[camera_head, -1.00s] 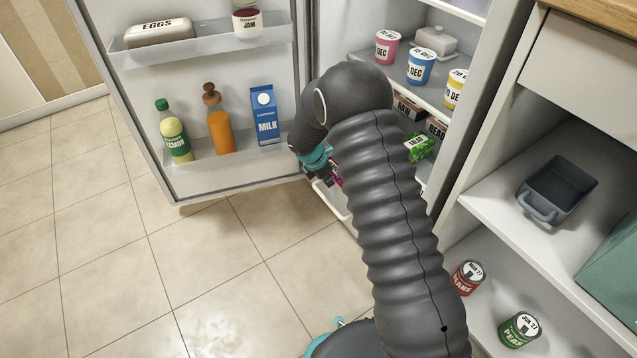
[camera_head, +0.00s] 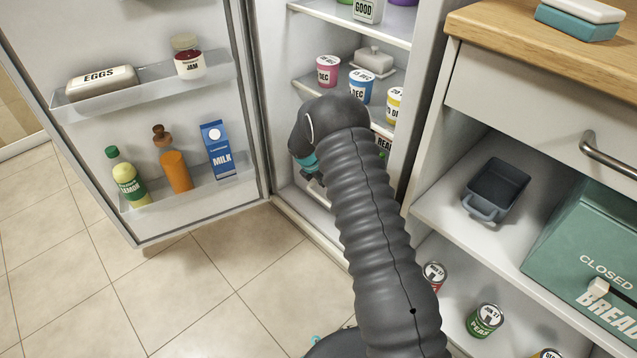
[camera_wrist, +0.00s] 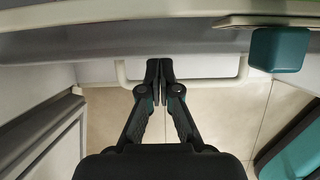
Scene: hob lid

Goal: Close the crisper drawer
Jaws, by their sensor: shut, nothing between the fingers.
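The crisper drawer (camera_head: 314,190) is low in the open fridge, a pale front partly hidden behind my arm. It looks in line with, or close to, the fridge's front opening; I cannot tell whether a gap remains. In the wrist view, a white bar handle (camera_wrist: 205,80) runs across behind my fingers. My gripper (camera_wrist: 159,66) is shut and empty, its tips at the handle; I cannot tell whether they touch it.
The fridge door (camera_head: 150,110) stands open at left, holding eggs, jam, bottles and milk. At right stands a cabinet with a blue-grey tray (camera_head: 497,188), cans and a teal bread bin (camera_head: 590,255). Tiled floor (camera_head: 200,290) is clear in front.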

